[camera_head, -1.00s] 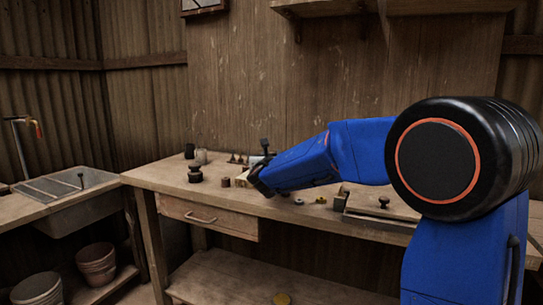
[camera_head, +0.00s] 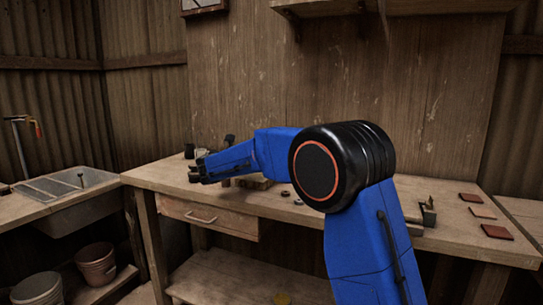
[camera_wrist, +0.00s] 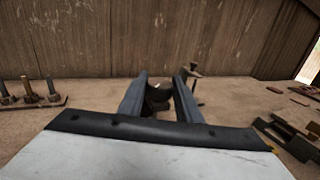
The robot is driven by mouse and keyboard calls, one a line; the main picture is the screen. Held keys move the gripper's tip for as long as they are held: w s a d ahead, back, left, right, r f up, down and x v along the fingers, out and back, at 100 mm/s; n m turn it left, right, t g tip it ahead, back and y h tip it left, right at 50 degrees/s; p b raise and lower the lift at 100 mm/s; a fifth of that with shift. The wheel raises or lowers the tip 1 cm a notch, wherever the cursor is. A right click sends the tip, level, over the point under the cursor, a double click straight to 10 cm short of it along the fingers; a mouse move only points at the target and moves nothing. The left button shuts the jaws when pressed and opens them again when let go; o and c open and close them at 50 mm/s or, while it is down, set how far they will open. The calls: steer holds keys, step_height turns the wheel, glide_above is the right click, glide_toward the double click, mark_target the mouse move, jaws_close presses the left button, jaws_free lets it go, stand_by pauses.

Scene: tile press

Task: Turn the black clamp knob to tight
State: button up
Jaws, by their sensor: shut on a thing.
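My gripper (camera_head: 193,172) is low over the left part of the bench in the head view, reaching in from the right. In the wrist view my gripper (camera_wrist: 160,95) has a finger on each side of a dark rounded piece, which looks like the black clamp knob (camera_wrist: 156,98). The fingers are shut on it, and it appears upright. Its lower part is hidden by the gripper body. In the head view the knob cannot be told apart from the dark gripper.
The wooden bench (camera_head: 270,205) carries several tiles (camera_head: 482,211) at its right end. In the wrist view, pegs on a strip (camera_wrist: 30,98) stand left, a dark post (camera_wrist: 194,80) stands close behind the right finger, and a dark fixture (camera_wrist: 290,138) lies right. A sink (camera_head: 75,185) is far left.

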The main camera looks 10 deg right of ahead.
steer(key=m+g+h, duration=0.1)
steer(key=m+g, duration=0.1)
steer(key=g, duration=0.1)
steer(key=m+g+h, duration=0.1)
steer(key=m+g, duration=0.1)
steer(key=g, duration=0.2)
steer(key=shift+w+f+m, duration=0.1)
steer(key=shift+m, duration=0.3)
steer(key=shift+m+g+h, duration=0.3)
steer(key=shift+m+g, duration=0.5)
steer(key=shift+g, duration=0.5)
steer(key=o, duration=1)
steer(key=shift+d, duration=0.1)
steer(key=shift+o, duration=0.2)
